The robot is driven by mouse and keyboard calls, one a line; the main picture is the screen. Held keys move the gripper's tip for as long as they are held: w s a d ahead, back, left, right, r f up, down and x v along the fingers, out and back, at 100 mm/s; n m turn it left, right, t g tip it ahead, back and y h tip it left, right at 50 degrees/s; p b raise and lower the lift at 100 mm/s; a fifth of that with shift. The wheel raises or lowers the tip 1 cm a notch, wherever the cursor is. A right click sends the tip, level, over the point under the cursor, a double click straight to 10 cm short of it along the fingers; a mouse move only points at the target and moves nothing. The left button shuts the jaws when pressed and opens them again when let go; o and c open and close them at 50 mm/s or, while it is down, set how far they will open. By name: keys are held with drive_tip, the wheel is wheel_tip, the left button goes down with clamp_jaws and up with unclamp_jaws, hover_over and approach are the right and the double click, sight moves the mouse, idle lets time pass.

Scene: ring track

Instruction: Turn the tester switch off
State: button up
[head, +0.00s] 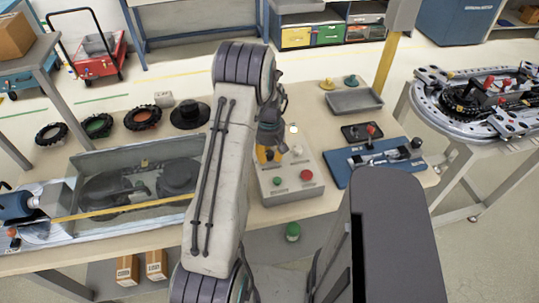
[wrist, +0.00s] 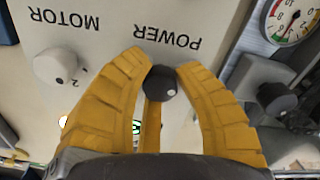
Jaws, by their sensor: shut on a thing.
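The tester (head: 288,190) is a beige box with a green button (head: 278,182) and a red button (head: 306,175), on the table right of my arm. In the wrist view its panel carries the words POWER and MOTOR, upside down. A black switch knob (wrist: 159,84) stands by POWER, between the yellow fingertips of my gripper (wrist: 163,68). The fingers are shut on it, one on each side. In the head view my gripper (head: 266,154) is low over the tester's back left part, and the switch is hidden. Its exact setting cannot be read.
A pale MOTOR knob (wrist: 55,67) is close left of the fingers. A dark knob (wrist: 276,98) and a gauge (wrist: 290,18) are to the right. In the head view, a blue board (head: 375,160) lies right of the tester and a clear-sided case (head: 140,170) left of my arm.

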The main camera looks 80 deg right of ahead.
drive_tip(key=shift+f, duration=0.1)
clamp_jaws()
drive_tip(key=m+b, duration=0.2)
drive_tip(key=m, duration=0.1)
drive_tip(key=shift+f, duration=0.1)
drive_tip(key=m+b, duration=0.2)
drive_tip(key=m, duration=0.3)
drive_tip(key=shift+b, duration=0.4)
drive_tip(key=m+b, duration=0.1)
drive_tip(key=m, duration=0.4)
drive_tip(key=m+b, duration=0.1)
drive_tip(key=m, duration=0.3)
drive_tip(key=shift+a+m, duration=0.1)
drive_tip(key=shift+m, duration=0.3)
drive_tip(key=o, duration=1.1)
unclamp_jaws()
